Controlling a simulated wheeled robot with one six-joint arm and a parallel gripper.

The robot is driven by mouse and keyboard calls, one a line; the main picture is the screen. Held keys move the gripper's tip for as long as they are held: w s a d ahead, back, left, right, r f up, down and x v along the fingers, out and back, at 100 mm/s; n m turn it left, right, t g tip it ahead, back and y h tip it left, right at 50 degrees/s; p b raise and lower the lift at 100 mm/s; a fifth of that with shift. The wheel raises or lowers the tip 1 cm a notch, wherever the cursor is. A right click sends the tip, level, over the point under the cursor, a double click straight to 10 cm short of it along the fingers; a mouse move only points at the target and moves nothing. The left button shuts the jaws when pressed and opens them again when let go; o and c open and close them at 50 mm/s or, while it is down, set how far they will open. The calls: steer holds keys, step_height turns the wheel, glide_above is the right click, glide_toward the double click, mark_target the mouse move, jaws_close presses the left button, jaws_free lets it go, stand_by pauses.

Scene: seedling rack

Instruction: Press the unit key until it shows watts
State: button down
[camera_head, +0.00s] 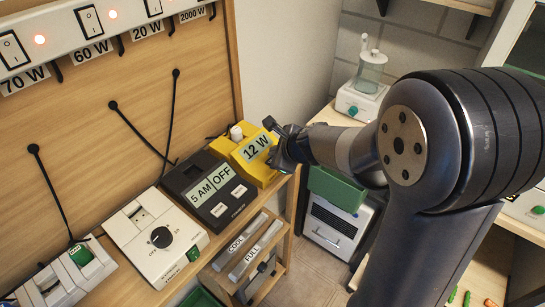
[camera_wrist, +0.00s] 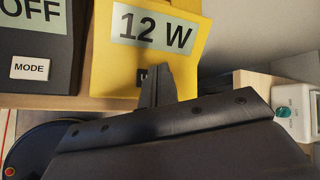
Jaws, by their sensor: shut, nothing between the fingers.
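The yellow meter (camera_head: 257,172) stands on the wooden shelf at the end of the device row. Its display (camera_head: 257,147) reads "12 W", also legible in the wrist view (camera_wrist: 153,28). A small dark key or label (camera_wrist: 141,74) shows below the display, mostly hidden behind my fingers. My gripper (camera_wrist: 155,72) is shut and empty, its tips right at the meter's face below the display. I cannot tell whether they touch the key. In the head view my gripper (camera_head: 278,147) is at the meter's right side.
A dark timer (camera_head: 208,188) showing "5 AM" and "OFF" stands close left of the meter. A white dial device (camera_head: 155,240) is further left. A switch strip (camera_head: 90,30) with watt labels runs above. A white-and-teal device (camera_head: 362,95) stands on the right-hand bench.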

steer(key=shift+r, duration=0.15)
step_height(320, 180, up, 5)
steer(key=p, duration=0.5)
stand_by(0.6)
stand_by(0.3)
